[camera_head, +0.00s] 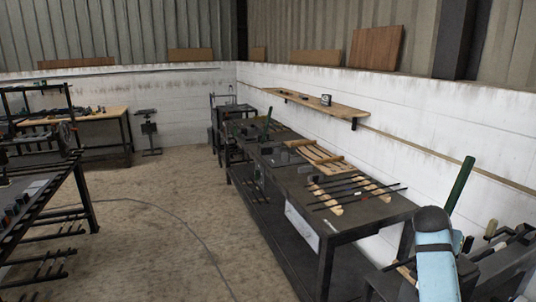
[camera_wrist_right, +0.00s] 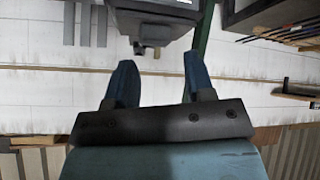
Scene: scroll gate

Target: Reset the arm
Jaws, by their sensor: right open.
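My right gripper (camera_wrist_right: 157,75) shows in the right wrist view with its two blue fingers spread apart. Nothing is between the fingers. Behind the gap is the white wall (camera_wrist_right: 155,100), and a dark grey machine-like object (camera_wrist_right: 150,22) is beyond the fingertips at the top. Part of my right arm, light blue with a black rounded end, stands at the lower right of the head view. My left gripper is in neither view.
A long dark workbench (camera_head: 375,212) with rods and wooden pieces runs along the right wall. A wooden shelf (camera_head: 315,101) hangs above it. A dark green post (camera_head: 459,185) leans near my right arm. A rack (camera_head: 40,205) stands at left.

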